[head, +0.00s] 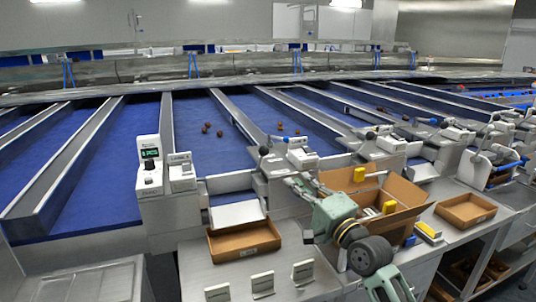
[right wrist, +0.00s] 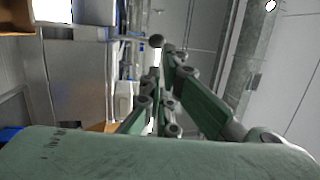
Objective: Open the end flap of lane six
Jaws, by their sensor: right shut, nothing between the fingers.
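My right gripper (head: 293,182) reaches in from the lower right, shut and empty, in front of the lane ends. A lever with a black ball knob (head: 264,150) stands beyond and left of its fingertips. The knob also shows in the right wrist view (right wrist: 156,41), close to the fingers; I cannot tell whether they touch. A grey end flap (head: 230,183) closes the lane left of the gripper, above a white chute (head: 238,213). Lane numbers are too small to read, so I cannot tell which flap is lane six's. My left gripper is out of view.
An open cardboard box (head: 402,191) stands right beside my right gripper. A shallow brown tray (head: 243,241) and several small white label cards (head: 262,284) are on the front bench. Another tray (head: 466,210) lies right. Several dates (head: 206,129) lie on the blue lanes.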

